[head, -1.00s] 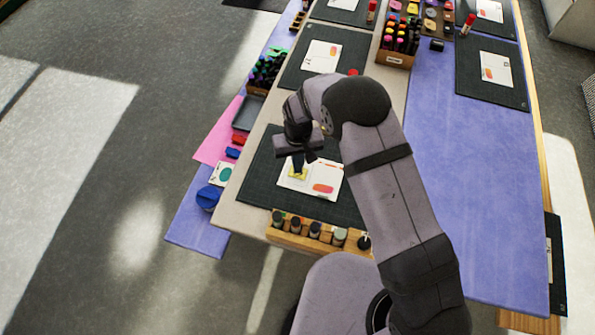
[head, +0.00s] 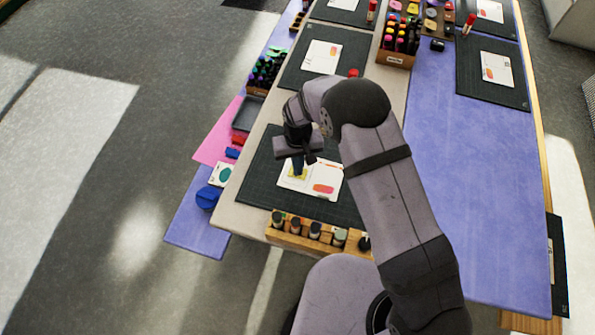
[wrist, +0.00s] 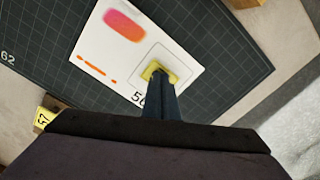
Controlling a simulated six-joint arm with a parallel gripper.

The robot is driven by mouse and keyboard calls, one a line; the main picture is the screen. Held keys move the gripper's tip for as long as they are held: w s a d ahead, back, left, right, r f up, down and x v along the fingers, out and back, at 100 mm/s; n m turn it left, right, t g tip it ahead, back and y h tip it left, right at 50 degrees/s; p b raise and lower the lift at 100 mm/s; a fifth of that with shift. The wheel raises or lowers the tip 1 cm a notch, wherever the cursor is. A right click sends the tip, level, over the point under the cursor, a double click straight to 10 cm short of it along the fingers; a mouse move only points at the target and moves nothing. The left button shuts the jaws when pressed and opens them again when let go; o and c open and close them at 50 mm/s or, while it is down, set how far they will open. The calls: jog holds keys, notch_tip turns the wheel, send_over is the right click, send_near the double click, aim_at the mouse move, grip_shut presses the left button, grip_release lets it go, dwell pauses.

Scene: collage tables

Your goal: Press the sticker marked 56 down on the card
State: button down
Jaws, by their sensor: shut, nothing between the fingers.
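The white card (wrist: 110,45) lies on the dark cutting mat, with a pink-orange patch and orange strokes printed on it. The card also shows in the head view (head: 308,187). The yellow sticker (wrist: 172,66) lies inside an outlined square on the card, partly hidden by my fingers. The number 56, partly covered, is printed on the card beside that square. My gripper (wrist: 158,76) is shut and empty, its fingertips at the sticker and seemingly touching it. In the head view, my gripper (head: 298,174) points down over the card's left part.
The dark cutting mat (head: 262,180) bears the card. A wooden rack of bottles (head: 314,233) stands at its near edge. A yellow tag marked 57 (wrist: 43,118) shows at the wrist view's left. A blue round item (head: 208,197) sits left.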

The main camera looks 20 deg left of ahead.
jog(key=shift+r, duration=0.1)
notch_tip(320, 180, up, 7)
jog(key=p, duration=0.4)
jog(key=shift+p, duration=0.35)
dwell(0.5)
jog(key=s+d+r+m, duration=0.1)
jog(key=d+r, duration=0.5)
jog(key=d, duration=0.2)
jog(key=d+r+m, duration=0.2)
jog(key=d+r, duration=0.3)
jog(key=d, duration=0.3)
jog(key=s+d+r+m, duration=0.1)
jog(key=s+d+r, duration=0.2)
jog(key=s+d, duration=0.4)
jog(key=s+d+r+m, duration=0.2)
jog(key=s+d+r, duration=0.1)
jog(key=s+d, duration=0.3)
jog(key=shift+s+d, duration=0.35)
jog(key=shift+s, duration=0.25)
